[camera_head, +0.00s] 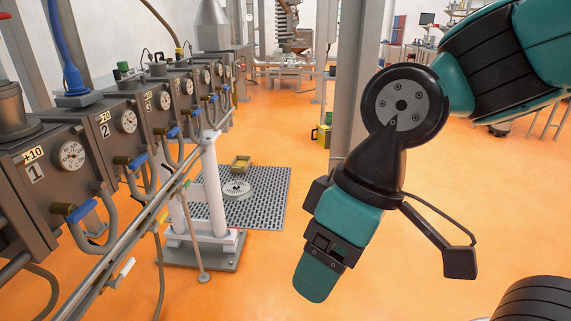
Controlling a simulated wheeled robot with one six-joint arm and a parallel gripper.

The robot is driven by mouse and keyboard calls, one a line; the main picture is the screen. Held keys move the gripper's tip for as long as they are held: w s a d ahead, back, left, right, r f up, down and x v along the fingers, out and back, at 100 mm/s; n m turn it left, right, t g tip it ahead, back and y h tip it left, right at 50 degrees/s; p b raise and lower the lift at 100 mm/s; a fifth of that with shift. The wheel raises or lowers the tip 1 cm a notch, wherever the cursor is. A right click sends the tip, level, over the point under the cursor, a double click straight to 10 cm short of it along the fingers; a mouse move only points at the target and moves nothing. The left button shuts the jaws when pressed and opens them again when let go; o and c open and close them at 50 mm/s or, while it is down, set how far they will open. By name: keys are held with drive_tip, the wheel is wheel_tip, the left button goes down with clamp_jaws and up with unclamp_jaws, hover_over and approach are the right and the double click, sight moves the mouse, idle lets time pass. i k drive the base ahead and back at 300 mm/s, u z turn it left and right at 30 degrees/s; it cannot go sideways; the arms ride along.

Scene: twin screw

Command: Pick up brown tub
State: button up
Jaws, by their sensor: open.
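A small brown-yellow tub (241,162), open at the top, is on or behind the far edge of a grey grated platform (272,190), left of the picture's middle. It looks upright; its contents are too small to make out. My gripper (312,284) hangs from my teal and black arm at the lower middle, pointing down and slightly left. It is open, with nothing seen in it. Only one teal finger shows clearly; the other side is hidden. In the picture, my gripper is below and right of the tub, apart from it.
A round pale dial-like disc (237,190) sits on the platform near a white post stand (212,185). A row of grey machine units (70,155) with gauges, hoses and rails lines the left. A grey column (355,80) stands behind my arm. Orange floor (240,285) is clear in front.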

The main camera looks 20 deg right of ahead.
sight(241, 164)
drive_tip(key=z, duration=0.6)
drive_tip(key=k, duration=0.5)
drive_tip(key=z, duration=0.95)
drive_tip(key=i, duration=5)
drive_tip(key=u, duration=0.2)
drive_tip(key=i, duration=1.7)
drive_tip(key=u, duration=1.5)
drive_tip(key=i, duration=1.05)
drive_tip(key=u, duration=1.4)
drive_tip(key=i, duration=1.55)
drive_tip(key=u, duration=0.35)
